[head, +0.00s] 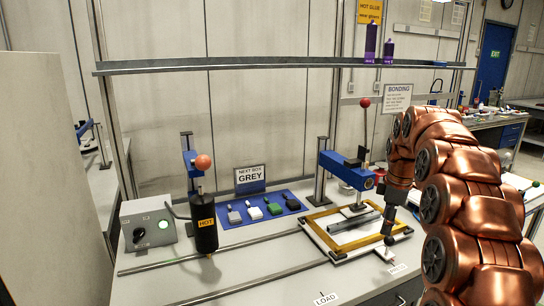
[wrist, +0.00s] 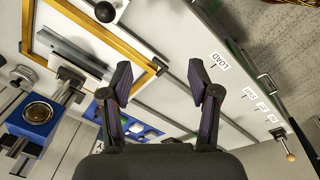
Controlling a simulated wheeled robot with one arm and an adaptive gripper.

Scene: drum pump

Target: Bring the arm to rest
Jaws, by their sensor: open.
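My gripper (head: 389,228) hangs from my copper-coloured arm over the right side of the bench in the head view. It points down near the right edge of the wooden-framed fixture (head: 318,238). Whether the fingertips touch anything is not clear.
A blue press (head: 345,168) with a red-knobbed lever stands behind the fixture. A black "HOT" canister (head: 205,226), a control box (head: 149,224) with a lit green light, and a blue tray (head: 293,203) of small coloured pieces stand left. A shelf (head: 280,67) spans above. The front bench is mostly clear.

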